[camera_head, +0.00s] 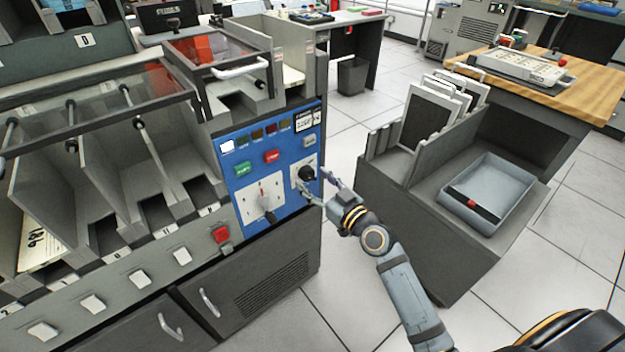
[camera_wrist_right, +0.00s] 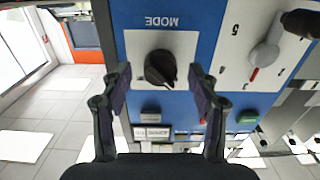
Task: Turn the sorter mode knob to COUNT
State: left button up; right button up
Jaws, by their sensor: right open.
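The mode knob (camera_head: 306,174) is a black round knob on a white plate on the sorter's blue control panel (camera_head: 244,150). My right gripper (camera_head: 318,186) is open in front of the panel. In the wrist view its two fingertips (camera_wrist_right: 158,76) stand on either side of the knob, apart from it as far as I can see. My left gripper is not in view.
A larger grey selector (camera_head: 264,198) sits beside the knob, with a green button (camera_head: 243,168) and a red button (camera_head: 272,156) above. A red stop button (camera_head: 221,235) is lower left. A grey rack with a tray (camera_head: 487,190) stands to the right of my arm.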

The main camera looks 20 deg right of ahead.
jog(key=shift+w+a, duration=0.2)
jog(key=shift+w, duration=0.3)
jog(key=c, duration=1.2)
